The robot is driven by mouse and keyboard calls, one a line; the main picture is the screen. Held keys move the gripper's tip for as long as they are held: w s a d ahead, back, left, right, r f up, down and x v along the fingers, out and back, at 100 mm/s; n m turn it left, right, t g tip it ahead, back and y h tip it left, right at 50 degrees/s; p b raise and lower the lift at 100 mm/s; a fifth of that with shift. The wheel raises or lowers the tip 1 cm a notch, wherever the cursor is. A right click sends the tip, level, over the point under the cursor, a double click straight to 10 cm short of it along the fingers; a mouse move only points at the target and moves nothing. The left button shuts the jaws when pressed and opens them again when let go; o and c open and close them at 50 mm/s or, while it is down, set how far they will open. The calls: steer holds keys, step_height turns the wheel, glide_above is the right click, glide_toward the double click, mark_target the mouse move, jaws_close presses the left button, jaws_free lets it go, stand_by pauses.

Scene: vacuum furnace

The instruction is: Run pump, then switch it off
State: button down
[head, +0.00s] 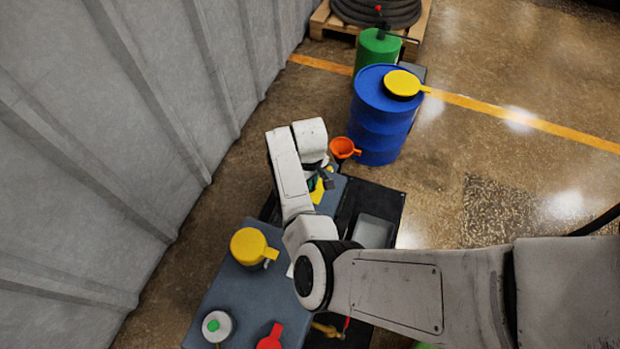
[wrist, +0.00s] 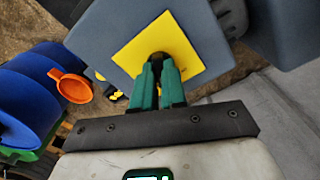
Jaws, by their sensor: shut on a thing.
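The pump unit is a blue-grey block (head: 230,290) at the lower middle of the head view. Its face also shows in the wrist view (wrist: 105,40), with a square yellow plate (wrist: 187,52) on it. A dark knob (wrist: 158,58) is at the middle of the plate, mostly hidden by my fingers. My gripper (wrist: 159,72), with green fingers, is shut on this knob. In the head view my gripper (head: 321,183) is partly hidden by my arm, and the yellow plate shows only in part beside it. I cannot tell the knob's setting.
On the block stand a yellow cap (head: 249,246), a round white part with a green centre (head: 216,326) and a red part (head: 270,338). An orange funnel (head: 343,148) and a blue drum (head: 380,125) stand beyond. A ribbed grey wall (head: 110,120) bounds the left. Floor on the right is clear.

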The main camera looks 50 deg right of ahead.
steer(key=shift+s+r+n+p, duration=0.1)
steer(key=shift+r+n+p, duration=0.1)
steer(key=shift+n+p, duration=0.9)
steer(key=shift+f+n+p, duration=0.15)
steer(key=shift+n+p, duration=0.75)
steer(key=n+p, duration=0.1)
steer(key=n, duration=0.2)
steer(key=shift+f+n+p, duration=0.1)
steer(key=shift+n+p, duration=0.25)
steer(key=shift+n, duration=1.75)
steer(key=c, duration=1.2)
jaws_free()
